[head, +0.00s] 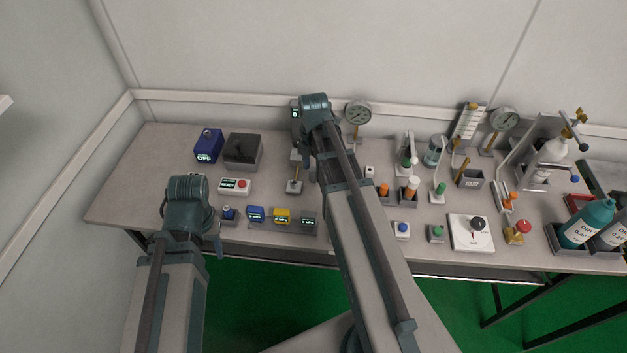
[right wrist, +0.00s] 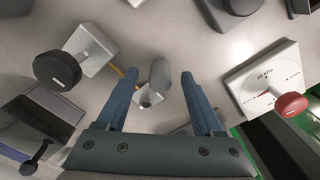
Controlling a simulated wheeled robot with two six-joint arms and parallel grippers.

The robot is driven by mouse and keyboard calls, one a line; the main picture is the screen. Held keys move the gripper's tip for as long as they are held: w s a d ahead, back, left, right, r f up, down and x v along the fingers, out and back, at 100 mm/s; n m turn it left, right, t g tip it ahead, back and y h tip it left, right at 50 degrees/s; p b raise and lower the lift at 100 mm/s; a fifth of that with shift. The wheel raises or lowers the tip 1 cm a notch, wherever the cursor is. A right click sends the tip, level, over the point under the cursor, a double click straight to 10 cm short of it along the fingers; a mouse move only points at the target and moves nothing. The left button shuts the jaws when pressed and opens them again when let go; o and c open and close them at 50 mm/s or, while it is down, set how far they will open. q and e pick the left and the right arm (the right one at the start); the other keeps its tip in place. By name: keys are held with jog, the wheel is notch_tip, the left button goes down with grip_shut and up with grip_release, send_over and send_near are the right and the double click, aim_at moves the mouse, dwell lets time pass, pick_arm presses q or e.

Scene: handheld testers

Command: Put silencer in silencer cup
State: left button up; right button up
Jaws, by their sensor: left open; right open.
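My right gripper (right wrist: 161,75) is open in the right wrist view, with its two blue fingers apart. A small grey cylinder (right wrist: 160,72) shows between the fingers, beside a pale piece with a dark hole (right wrist: 146,97). I cannot tell whether either is the silencer or its cup, or how far below the fingers they lie. In the head view my right arm hides most of that spot. My left gripper (head: 219,243) is open near the table's front left, and its fingers are mostly hidden. The silencer and silencer cup are not clearly identifiable in the head view.
Gauges and stands crowd the right half. In the wrist view, a black-knobbed block (right wrist: 93,47) and a red-knobbed dial box (right wrist: 262,80) flank the gripper.

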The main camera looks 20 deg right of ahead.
aim_at(314, 169)
jog(key=shift+f, duration=0.6)
pick_arm(q)
jog(key=shift+f, duration=0.45)
pick_arm(e)
jog(key=shift+r, duration=0.1)
grip_shut()
pick_arm(q)
jog(key=shift+r, duration=0.15)
pick_arm(e)
jog(key=shift+r, duration=0.15)
pick_arm(q)
notch_tip(314, 169, up, 10)
jog(key=p, duration=1)
pick_arm(e)
notch_tip(314, 169, up, 10)
jog(key=shift+f, duration=0.1)
